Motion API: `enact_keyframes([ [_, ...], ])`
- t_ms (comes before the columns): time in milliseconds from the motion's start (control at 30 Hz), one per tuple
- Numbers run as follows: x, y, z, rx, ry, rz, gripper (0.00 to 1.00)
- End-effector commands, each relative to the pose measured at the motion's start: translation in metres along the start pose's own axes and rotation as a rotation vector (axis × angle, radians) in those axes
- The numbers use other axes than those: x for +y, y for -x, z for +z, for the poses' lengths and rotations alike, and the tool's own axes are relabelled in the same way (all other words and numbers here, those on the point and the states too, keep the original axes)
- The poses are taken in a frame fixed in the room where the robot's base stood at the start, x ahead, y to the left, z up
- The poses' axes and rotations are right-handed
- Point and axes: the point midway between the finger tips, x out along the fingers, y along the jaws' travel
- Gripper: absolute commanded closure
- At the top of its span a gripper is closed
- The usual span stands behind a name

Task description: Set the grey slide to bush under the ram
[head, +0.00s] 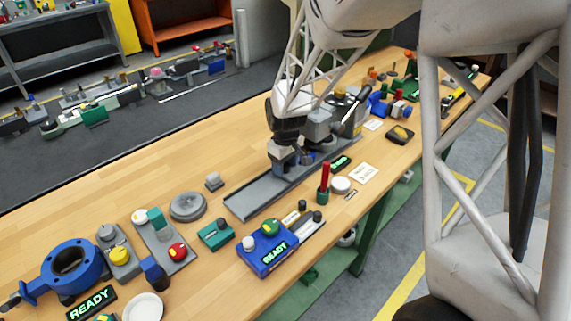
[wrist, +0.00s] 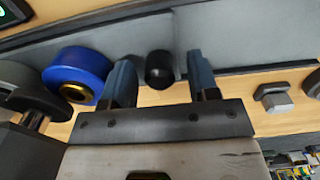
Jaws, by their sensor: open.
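The grey slide (wrist: 190,35) shows in the wrist view as a flat grey plate on a long grey rail, with a black knob (wrist: 160,68) on it. My gripper (wrist: 162,78) is open, with one blue-grey finger on each side of the knob; I cannot tell if either touches it. A blue ring with a brass bush (wrist: 78,78) is left of the fingers. A dark round part at the far left (wrist: 28,95) may be the ram. In the head view my gripper (head: 284,163) is low over the grey rail (head: 255,193) and hides the knob.
A small grey block (wrist: 273,97) lies beside the rail.

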Motion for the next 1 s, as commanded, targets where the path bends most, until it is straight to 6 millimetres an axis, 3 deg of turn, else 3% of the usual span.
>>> enact_keyframes([
  [267, 0.0, 0.009, 0.0, 0.0, 0.0, 0.0, 0.45],
  [700, 0.0, 0.06, 0.0, 0.002, 0.0, 0.001, 0.45],
  [1000, 0.0, 0.078, 0.0, 0.0, 0.0, 0.0, 0.45],
])
